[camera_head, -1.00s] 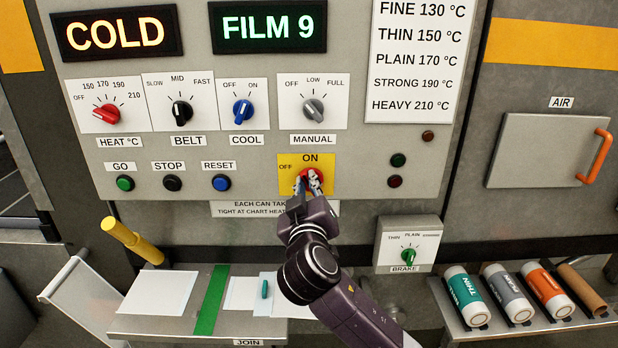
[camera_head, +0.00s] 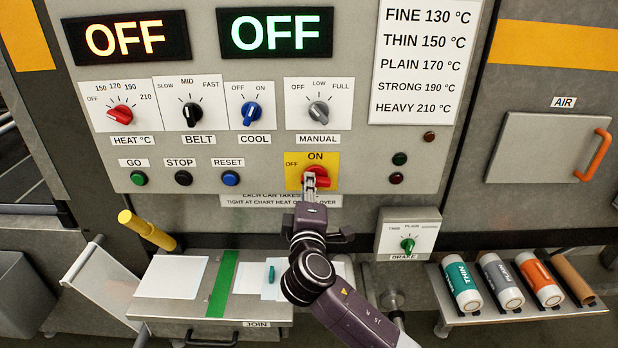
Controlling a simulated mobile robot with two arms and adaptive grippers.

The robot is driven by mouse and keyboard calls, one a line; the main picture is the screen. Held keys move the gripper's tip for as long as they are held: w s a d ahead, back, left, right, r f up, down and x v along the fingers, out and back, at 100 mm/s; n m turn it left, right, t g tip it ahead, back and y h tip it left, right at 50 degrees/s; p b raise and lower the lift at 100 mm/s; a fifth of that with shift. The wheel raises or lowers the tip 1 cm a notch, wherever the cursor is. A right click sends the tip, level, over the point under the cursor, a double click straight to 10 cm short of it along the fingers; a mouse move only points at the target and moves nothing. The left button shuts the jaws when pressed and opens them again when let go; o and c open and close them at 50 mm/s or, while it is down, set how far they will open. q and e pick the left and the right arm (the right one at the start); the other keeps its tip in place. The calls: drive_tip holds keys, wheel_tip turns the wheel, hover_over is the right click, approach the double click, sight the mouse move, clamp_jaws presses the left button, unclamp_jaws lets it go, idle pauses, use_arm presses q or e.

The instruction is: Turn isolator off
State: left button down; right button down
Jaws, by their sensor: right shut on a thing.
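The isolator is a red rotary knob (camera_head: 323,181) on a yellow plate (camera_head: 330,160) marked OFF at left and ON at top. Its red handle looks slanted, with one end showing to the lower right; the fingers hide part of it. My right gripper (camera_head: 313,178) reaches up from below and is shut on the knob. The left display (camera_head: 125,38) reads OFF in orange, and the right display (camera_head: 275,32) reads OFF in green. My left gripper is not in view.
Other knobs sit above, including the red heat knob (camera_head: 120,113) and grey manual knob (camera_head: 318,113). GO (camera_head: 139,178), STOP and RESET buttons are to the left. Below are a work shelf (camera_head: 190,328), a brake box (camera_head: 425,228) and several film rolls at right.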

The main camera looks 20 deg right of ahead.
drive_tip(key=shift+f+n+p, duration=0.2)
drive_tip(key=shift+n+p, duration=0.25)
drive_tip(key=shift+n, duration=0.35)
drive_tip(key=c, duration=1.9)
unclamp_jaws()
drive_tip(key=shift+c, duration=0.2)
drive_tip(key=v, duration=1.2)
